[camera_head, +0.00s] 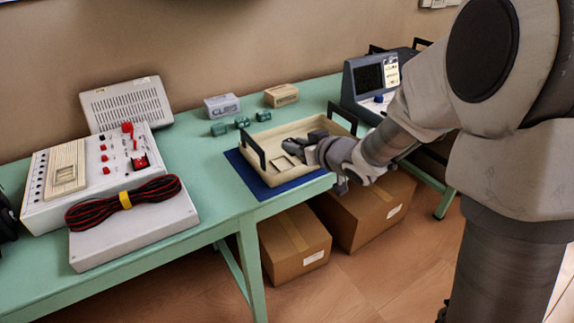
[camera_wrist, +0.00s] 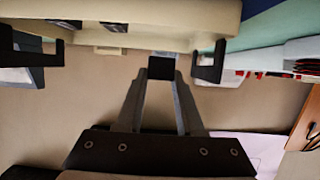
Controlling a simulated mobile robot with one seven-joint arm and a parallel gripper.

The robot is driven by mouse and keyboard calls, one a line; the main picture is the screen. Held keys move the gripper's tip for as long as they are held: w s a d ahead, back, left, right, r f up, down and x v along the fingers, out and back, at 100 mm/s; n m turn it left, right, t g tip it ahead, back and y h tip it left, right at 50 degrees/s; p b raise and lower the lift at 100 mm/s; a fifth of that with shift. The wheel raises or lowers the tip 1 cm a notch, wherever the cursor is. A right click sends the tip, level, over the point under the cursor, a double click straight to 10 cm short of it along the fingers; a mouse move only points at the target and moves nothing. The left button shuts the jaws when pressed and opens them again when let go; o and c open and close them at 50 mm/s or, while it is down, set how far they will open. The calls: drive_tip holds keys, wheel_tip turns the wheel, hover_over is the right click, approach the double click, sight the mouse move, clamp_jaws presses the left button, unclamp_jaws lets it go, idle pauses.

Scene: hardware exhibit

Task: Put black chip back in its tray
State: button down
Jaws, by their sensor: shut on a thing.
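The beige tray (camera_head: 288,177) with black handles sits on a blue mat on the green bench. Its side fills the top of the wrist view (camera_wrist: 190,38). My gripper (camera_head: 292,144) is over the tray in the head view. In the wrist view my gripper (camera_wrist: 161,72) is shut on a small black chip (camera_wrist: 161,67), held at the fingertips. The chip appears just off the tray's wall there; whether it touches cannot be told. Two dark pieces (camera_wrist: 114,27) show in the tray. The arm hides part of the tray in the head view.
Small green parts (camera_head: 242,122) and two small boxes (camera_head: 222,106) stand behind the tray. A white panel with red knobs (camera_head: 100,165) and a coiled cable (camera_head: 122,200) are left. An instrument with a screen (camera_head: 370,82) stands right. Cardboard boxes (camera_head: 295,245) are under the bench.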

sight(287, 168)
drive_tip(key=x, duration=0.4)
drive_tip(key=shift+s+a+f+b, duration=0.1)
drive_tip(key=shift+s+f+b, duration=0.2)
drive_tip(key=shift+b, duration=0.1)
drive_tip(key=shift+f+b, duration=1.05)
drive_tip(key=shift+f, duration=0.95)
drive_tip(key=shift+f, duration=0.25)
drive_tip(key=c, duration=0.5)
unclamp_jaws()
drive_tip(key=shift+r, duration=0.1)
drive_tip(key=shift+c, duration=0.2)
drive_tip(key=shift+r, duration=0.1)
